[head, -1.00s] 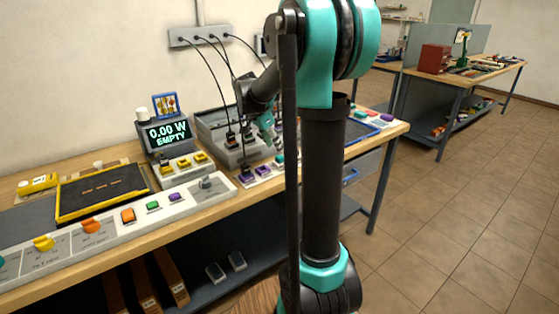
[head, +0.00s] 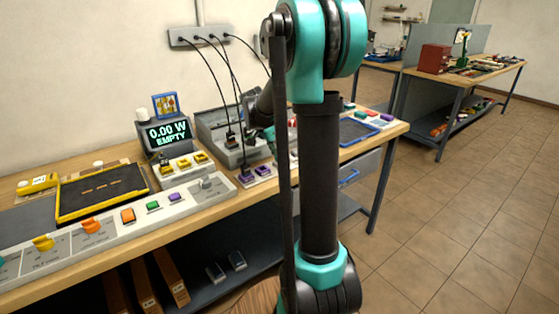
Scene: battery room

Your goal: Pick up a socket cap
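I cannot tell for sure which small part is a socket cap. Small coloured pieces stand on the bench: purple pieces (head: 262,171) on a pale strip left of my arm, and yellow pieces (head: 184,162) in front of the display. More small coloured pieces (head: 371,113) stand at the bench's right end, behind the blue-rimmed tray (head: 359,131). My gripper (head: 267,133) is above the back of the bench, near the grey open box (head: 212,127). My own arm hides most of it, so its fingers and anything between them do not show.
The display (head: 168,132) reads 0.00 W EMPTY. Black cables (head: 213,75) hang from the wall socket strip (head: 198,36) to the box. A control panel (head: 126,215) runs along the bench's front edge. Tiled floor (head: 450,215) on the right is clear.

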